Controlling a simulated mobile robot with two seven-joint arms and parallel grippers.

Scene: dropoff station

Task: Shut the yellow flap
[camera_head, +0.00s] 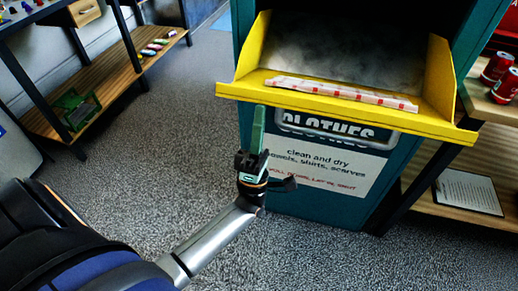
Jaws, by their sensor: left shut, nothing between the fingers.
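The yellow flap (436,122) is on the front of a teal clothes bin (312,204). It stands open, tipped outward like a tray, with yellow side walls and a grey inner surface. A flat strip with red and white markings (340,93) lies inside along its front. My left gripper (258,112) is shut and empty, pointing up. Its fingertips are just below the flap's front lip, toward the left; I cannot tell whether they touch it. My right gripper is not in view.
A wooden shelf unit (120,68) stands at the left. Red cans (502,80) stand on a shelf at the right, above a lower shelf with a paper sheet (467,190). The grey carpet between is clear.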

